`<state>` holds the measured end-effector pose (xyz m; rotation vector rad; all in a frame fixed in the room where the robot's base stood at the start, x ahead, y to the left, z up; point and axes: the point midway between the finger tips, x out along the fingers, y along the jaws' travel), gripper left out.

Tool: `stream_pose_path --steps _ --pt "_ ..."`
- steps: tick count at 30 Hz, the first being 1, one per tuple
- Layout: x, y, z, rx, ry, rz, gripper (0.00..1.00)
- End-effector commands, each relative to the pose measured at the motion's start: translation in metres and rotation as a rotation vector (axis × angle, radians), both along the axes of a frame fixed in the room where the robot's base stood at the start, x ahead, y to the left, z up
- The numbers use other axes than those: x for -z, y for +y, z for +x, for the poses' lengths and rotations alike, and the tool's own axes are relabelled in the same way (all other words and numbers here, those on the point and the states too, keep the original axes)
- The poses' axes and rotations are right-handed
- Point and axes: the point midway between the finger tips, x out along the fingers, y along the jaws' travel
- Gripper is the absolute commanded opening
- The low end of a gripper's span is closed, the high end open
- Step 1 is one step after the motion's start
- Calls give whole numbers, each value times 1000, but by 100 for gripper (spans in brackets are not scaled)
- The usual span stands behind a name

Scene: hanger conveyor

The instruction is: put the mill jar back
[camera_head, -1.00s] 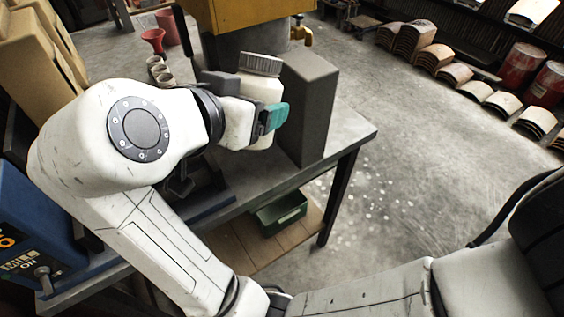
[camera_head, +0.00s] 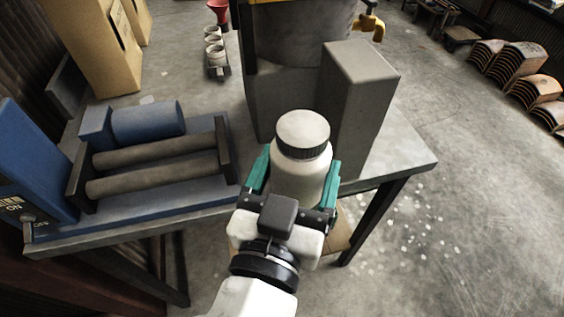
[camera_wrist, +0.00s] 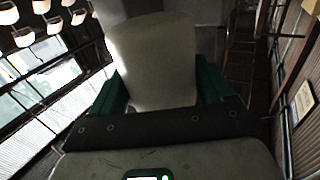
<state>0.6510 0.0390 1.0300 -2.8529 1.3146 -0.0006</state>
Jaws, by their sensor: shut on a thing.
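The mill jar (camera_head: 300,172) is a white, round-shouldered jar with a dark ribbed cap rim and a pale top. It stands upright between the green fingers of my gripper (camera_head: 297,180), which is shut on it. In the wrist view the jar's pale body (camera_wrist: 155,62) fills the middle, between the green fingers of my gripper (camera_wrist: 160,90). The jar is held near the table's front edge, in front of the grey block. The roller mill with two dark rollers (camera_head: 155,165) sits on the bench to the left, and its rollers are empty.
A tall grey block (camera_head: 357,95) and a large drum-like machine (camera_head: 295,35) stand behind the jar. A blue box with an ON/OFF panel (camera_head: 30,165) is at the far left. Small cups (camera_head: 214,50) and a red funnel (camera_head: 218,10) sit at the back.

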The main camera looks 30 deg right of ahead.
Motion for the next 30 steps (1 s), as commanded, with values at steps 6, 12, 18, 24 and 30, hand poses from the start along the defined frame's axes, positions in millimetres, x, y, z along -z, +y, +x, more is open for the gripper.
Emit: stream_pose_path --steps 6,12,18,24,30 --pt "19 -14 43 5 1 -2 9" --pt "44 -24 77 3 2 -3 9" --pt "70 -31 97 3 -1 -1 9" --pt "79 -33 106 3 -2 -1 9" --pt "102 -35 113 1 2 -3 9"
